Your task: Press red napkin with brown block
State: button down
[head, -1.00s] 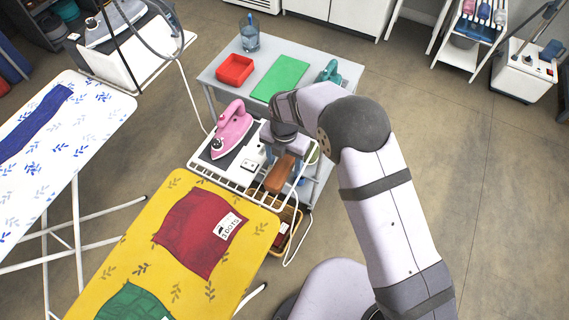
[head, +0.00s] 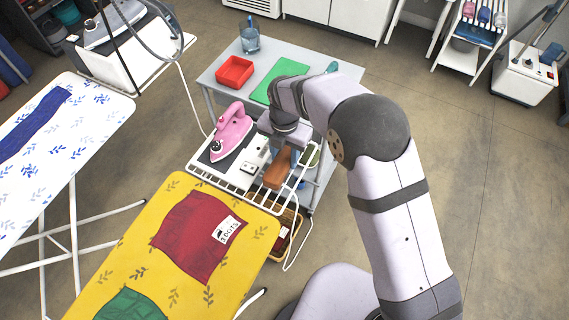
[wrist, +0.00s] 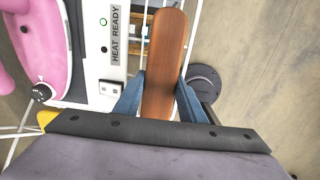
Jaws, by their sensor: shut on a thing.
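The red napkin (head: 193,238) lies flat on the yellow ironing board (head: 150,204), with a white label (head: 227,230) on it. The brown block (head: 278,170) is a long wooden piece with rounded ends, over the wire rack by the iron. In the wrist view, the brown block (wrist: 164,62) stands between the two blue fingers of my gripper (wrist: 160,98). My gripper is shut on it. The gripper is up and to the right of the napkin in the head view, apart from it. The fingers are mostly hidden there by my wrist.
A pink iron (head: 231,131) stands on the rack, close left of my gripper, beside a white "HEAT READY" box (wrist: 110,40). A green napkin (head: 130,306) lies nearer on the yellow board. A grey table (head: 213,79) behind holds a red tray (head: 235,71) and green mat. A basket sits below.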

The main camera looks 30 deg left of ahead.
aim_at(281, 158)
notch_tip(281, 158, up, 6)
jog(key=shift+f+b, duration=0.25)
jog(key=shift+b, duration=0.25)
jog(key=shift+s+a+r, duration=0.2)
jog(key=shift+s+a, duration=0.1)
jog(key=shift+s, duration=0.1)
jog(key=s+a+m+p, duration=0.3)
jog(key=s+m, duration=0.3)
jog(key=s, duration=0.5)
jog(key=s+a+m+p, duration=0.3)
jog(key=s+m, duration=0.3)
jog(key=s, duration=0.6)
jog(key=s+a+m+p, duration=0.4)
jog(key=s+a+m, duration=0.1)
jog(key=s, duration=0.7)
jog(key=shift+s+a+r+m, duration=0.15)
jog(key=shift+a+r+m, duration=0.2)
jog(key=shift+m, duration=0.15)
jog(key=shift+f, duration=0.1)
jog(key=shift+f+b, duration=2.35)
jog(key=shift+f, duration=0.8)
